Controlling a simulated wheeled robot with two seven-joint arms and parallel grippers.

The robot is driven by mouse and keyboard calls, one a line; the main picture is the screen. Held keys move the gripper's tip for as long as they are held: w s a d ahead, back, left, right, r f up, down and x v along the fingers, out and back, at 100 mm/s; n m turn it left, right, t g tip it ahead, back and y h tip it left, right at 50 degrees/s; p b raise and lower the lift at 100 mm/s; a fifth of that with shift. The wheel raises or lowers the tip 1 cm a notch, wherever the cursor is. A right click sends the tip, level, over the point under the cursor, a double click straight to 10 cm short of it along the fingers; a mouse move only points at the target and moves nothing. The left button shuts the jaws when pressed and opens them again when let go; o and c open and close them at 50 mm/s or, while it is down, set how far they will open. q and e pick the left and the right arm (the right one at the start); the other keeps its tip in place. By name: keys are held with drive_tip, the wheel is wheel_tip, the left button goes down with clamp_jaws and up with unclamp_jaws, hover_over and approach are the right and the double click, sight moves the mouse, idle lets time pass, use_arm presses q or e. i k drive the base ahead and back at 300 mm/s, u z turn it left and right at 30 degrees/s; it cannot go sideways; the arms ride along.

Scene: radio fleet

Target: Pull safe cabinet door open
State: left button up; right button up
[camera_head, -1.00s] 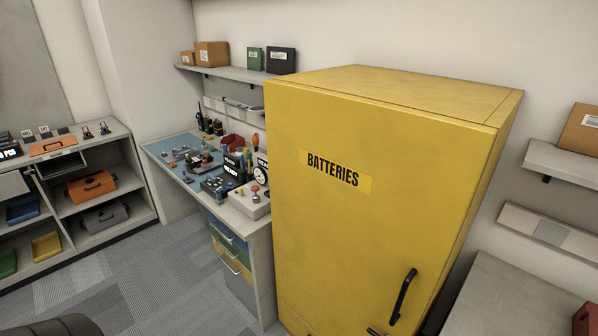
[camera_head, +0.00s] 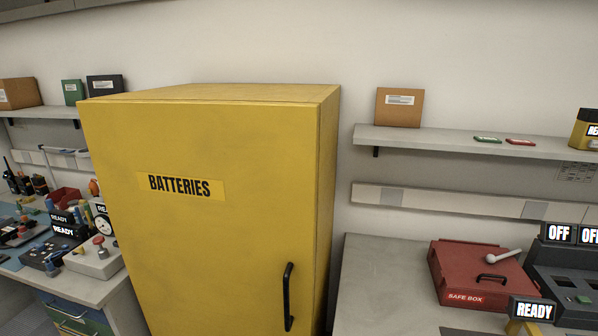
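The safe cabinet is a tall yellow cabinet labelled BATTERIES (camera_head: 250,92) in the middle left of the head view. Its front door (camera_head: 200,245) looks shut, flush with the body. A black vertical bar handle (camera_head: 288,297) sits on the right side of the door, low in the picture. The lower part of the cabinet is cut off by the frame's bottom edge. Neither of my grippers shows in the view.
To the right a grey bench (camera_head: 385,285) holds a red box labelled SAFE BOX (camera_head: 470,270) and dark units with OFF displays (camera_head: 562,280). A wall shelf (camera_head: 460,143) hangs above it. A cluttered workbench (camera_head: 85,285) stands left of the cabinet.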

sight(211, 207)
drive_tip(key=k, duration=1.15)
drive_tip(key=z, duration=0.75)
drive_tip(key=i, duration=0.4)
drive_tip(key=z, duration=0.3)
